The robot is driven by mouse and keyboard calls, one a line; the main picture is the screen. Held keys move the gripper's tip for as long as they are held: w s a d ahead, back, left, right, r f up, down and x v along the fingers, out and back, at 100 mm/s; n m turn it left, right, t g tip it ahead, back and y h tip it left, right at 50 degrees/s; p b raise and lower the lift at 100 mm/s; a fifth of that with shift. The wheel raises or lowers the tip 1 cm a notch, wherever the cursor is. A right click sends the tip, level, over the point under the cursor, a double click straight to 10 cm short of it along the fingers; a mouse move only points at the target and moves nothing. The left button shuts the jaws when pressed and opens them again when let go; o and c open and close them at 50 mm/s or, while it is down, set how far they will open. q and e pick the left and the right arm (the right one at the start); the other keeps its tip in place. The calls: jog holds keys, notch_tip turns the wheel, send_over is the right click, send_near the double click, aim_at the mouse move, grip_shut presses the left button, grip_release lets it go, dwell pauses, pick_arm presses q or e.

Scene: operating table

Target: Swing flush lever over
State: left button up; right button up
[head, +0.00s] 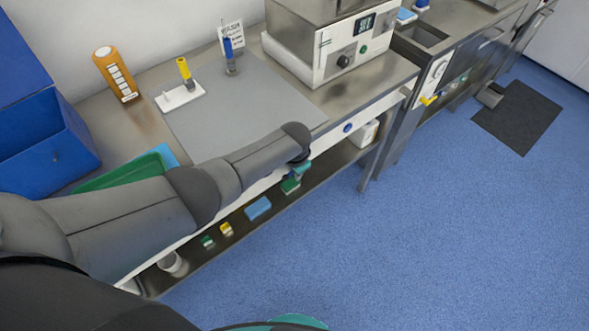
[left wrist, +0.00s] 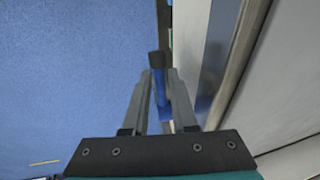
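In the left wrist view a blue bar with a black end (left wrist: 159,90), likely the flush lever, shows between the two fingers of my left gripper (left wrist: 160,76). The fingers lie on either side of it; I cannot tell whether they press on it. In the head view my left arm reaches across the table front, and the teal part of my left gripper (head: 299,167) shows just below the front edge, its fingers hidden. A round blue fitting (head: 347,128) sits on the front rail to its right. My right gripper is not in view.
The steel table (head: 372,80) carries a white device (head: 345,50), a brown bottle (head: 115,74) and a grey mat (head: 215,110). A lower shelf (head: 240,215) holds small items. A yellow lever (head: 429,100) is on a panel further right. The blue floor (head: 440,220) in front is clear.

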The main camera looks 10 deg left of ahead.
pick_arm(q)
jog(key=shift+r, duration=0.1)
jog(key=shift+r+p, duration=0.35)
jog(key=shift+r, duration=0.1)
jog(key=p+v, duration=0.5)
jog(key=v, duration=0.9)
jog(key=shift+s, duration=0.15)
jog(key=shift+d, duration=0.1)
jog(key=s+a+f+n+b, duration=0.2)
jog(key=s+f+b, duration=0.35)
jog(key=f, duration=0.85)
jog(key=s+a+f+n+b, duration=0.15)
jog(key=s+f+b, duration=0.4)
jog(key=f, duration=0.95)
jog(key=s+a+f+b, duration=0.1)
jog(key=s+f+b, duration=0.1)
jog(key=s+f, duration=0.4)
jog(key=s+a+f+n+g+b, duration=0.1)
jog(key=s+f, duration=0.5)
jog(key=s, duration=0.7)
jog(key=s+a+f+b, duration=0.2)
jog(key=s+f, duration=0.4)
jog(key=s, duration=0.4)
jog(key=shift+s+a+f+g+h+b, duration=0.3)
jog(key=shift+s+f+g+b, duration=0.1)
jog(key=shift+b, duration=0.4)
